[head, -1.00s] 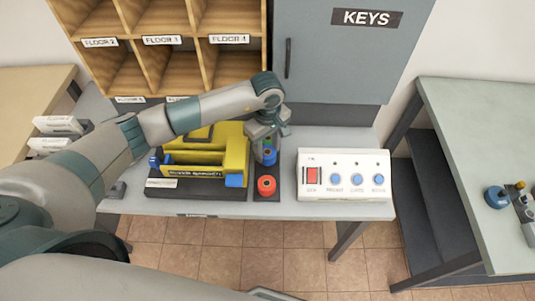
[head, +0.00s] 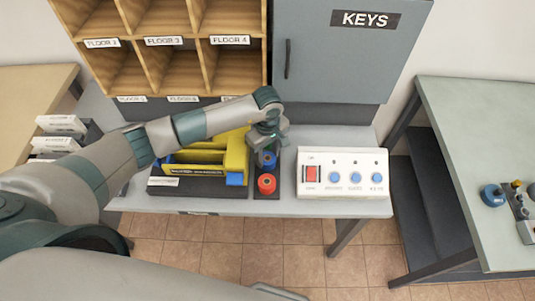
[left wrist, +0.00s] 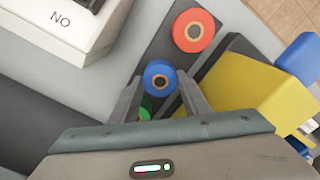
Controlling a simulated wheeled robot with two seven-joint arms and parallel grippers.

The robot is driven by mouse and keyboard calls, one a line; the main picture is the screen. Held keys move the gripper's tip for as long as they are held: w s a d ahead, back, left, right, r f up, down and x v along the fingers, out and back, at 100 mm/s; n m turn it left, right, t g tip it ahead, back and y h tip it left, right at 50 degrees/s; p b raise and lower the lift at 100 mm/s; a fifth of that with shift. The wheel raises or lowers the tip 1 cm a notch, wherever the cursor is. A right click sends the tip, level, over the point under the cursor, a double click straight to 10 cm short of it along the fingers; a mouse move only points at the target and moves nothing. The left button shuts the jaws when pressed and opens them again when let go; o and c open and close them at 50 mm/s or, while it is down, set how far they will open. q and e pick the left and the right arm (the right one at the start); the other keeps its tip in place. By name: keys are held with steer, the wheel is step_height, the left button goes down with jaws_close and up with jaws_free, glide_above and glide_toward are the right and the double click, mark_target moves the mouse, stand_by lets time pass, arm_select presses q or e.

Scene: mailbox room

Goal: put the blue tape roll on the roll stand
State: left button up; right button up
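The blue tape roll (head: 267,160) stands upright on the dark roll stand (head: 267,194), behind the red roll (head: 267,183). My left gripper (head: 266,148) is above it, pointing down. In the left wrist view the blue roll (left wrist: 160,77) is between the fingertips, with a narrow gap seeming to show on each side, so the fingers look open. A green roll (left wrist: 145,110) is partly hidden by the gripper body. The red roll (left wrist: 193,31) is beyond the fingers. My right gripper is not in view.
A white button panel (head: 343,173) is to the right. The wooden pigeonholes (head: 165,60) and grey key cabinet (head: 330,80) stand behind. A right-hand table (head: 480,130) holds another blue round object (head: 492,196).

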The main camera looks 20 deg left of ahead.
mark_target(268, 158)
arm_select(q)
steer(key=o, duration=0.4)
steer(key=shift+r, duration=0.25)
step_height(268, 158, up, 12)
steer(key=b, duration=0.3)
steer(key=shift+f, duration=0.1)
stand_by(0.4)
